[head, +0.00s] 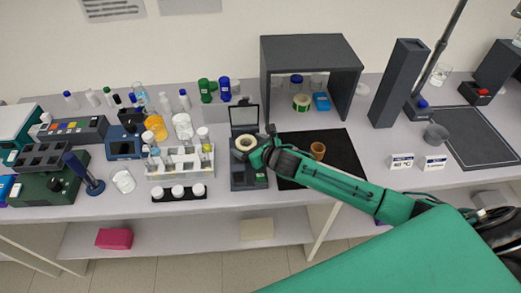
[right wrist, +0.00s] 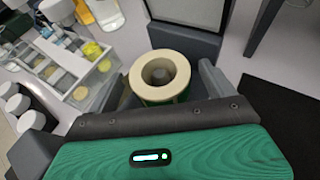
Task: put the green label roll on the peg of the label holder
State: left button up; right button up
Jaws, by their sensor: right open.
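A roll with a cream top and a green side (right wrist: 160,88) sits around a grey peg (right wrist: 158,76) in the right wrist view. In the head view this roll (head: 244,142) shows as a cream ring over a dark grey device (head: 248,179) with an upright panel; this appears to be the label holder. My right gripper (head: 252,150) is open, with one finger on either side of the roll, also in the right wrist view (right wrist: 162,84). The roll's lower part is hidden by the gripper. My left gripper is not in view.
A rack of vials (head: 180,163) stands left of the device. A black mat (head: 338,150) with a brown cup (head: 317,151) lies to the right.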

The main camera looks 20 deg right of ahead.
jog(key=b+v, duration=0.3)
jog(key=v, duration=1)
jog(key=shift+s, duration=0.15)
